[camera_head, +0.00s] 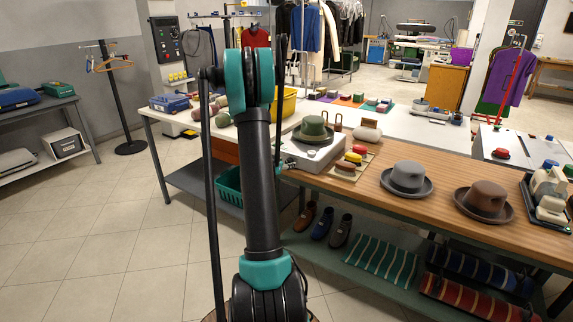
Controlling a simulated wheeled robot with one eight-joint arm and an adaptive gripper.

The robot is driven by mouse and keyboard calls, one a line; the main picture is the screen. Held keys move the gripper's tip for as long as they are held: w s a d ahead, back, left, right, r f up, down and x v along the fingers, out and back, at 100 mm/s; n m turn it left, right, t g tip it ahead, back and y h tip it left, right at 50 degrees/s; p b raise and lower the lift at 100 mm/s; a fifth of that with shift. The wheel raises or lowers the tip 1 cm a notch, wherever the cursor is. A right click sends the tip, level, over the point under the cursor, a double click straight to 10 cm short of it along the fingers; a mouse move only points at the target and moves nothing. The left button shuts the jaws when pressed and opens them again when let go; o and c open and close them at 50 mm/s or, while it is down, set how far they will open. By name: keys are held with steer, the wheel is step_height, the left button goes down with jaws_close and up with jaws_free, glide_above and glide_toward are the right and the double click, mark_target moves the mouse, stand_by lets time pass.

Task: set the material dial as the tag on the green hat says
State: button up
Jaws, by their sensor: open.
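The green hat (313,129) sits upright on top of a low white machine (318,153) on the wooden-topped counter. I cannot make out a tag or its writing on the hat at this size. Small dark fittings show at the machine's front left, but I cannot tell whether one is the material dial. A tall grey control panel (168,42) with several knobs stands at the back left; its labels are too small to read. My arm rises through the middle of the view and hides part of the counter left of the hat. My gripper is not visible.
A grey hat (407,178) and a brown hat (485,199) sit on the counter to the right. Shoes and rolled fabrics fill the shelf below. The tiled floor (100,225) at the left is clear.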

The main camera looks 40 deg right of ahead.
steer(key=shift+x, duration=0.85)
steer(key=shift+c, duration=0.2)
jaws_close()
steer(key=shift+s+f+m+t+y, duration=0.15)
steer(key=shift+m+t, duration=0.45)
steer(key=shift+m, duration=0.4)
steer(key=shift+s+r+m+t+y, duration=0.15)
steer(key=shift+m+t, duration=0.45)
steer(key=shift+m, duration=0.4)
steer(key=shift+w+f, duration=0.1)
steer(key=shift+w, duration=0.05)
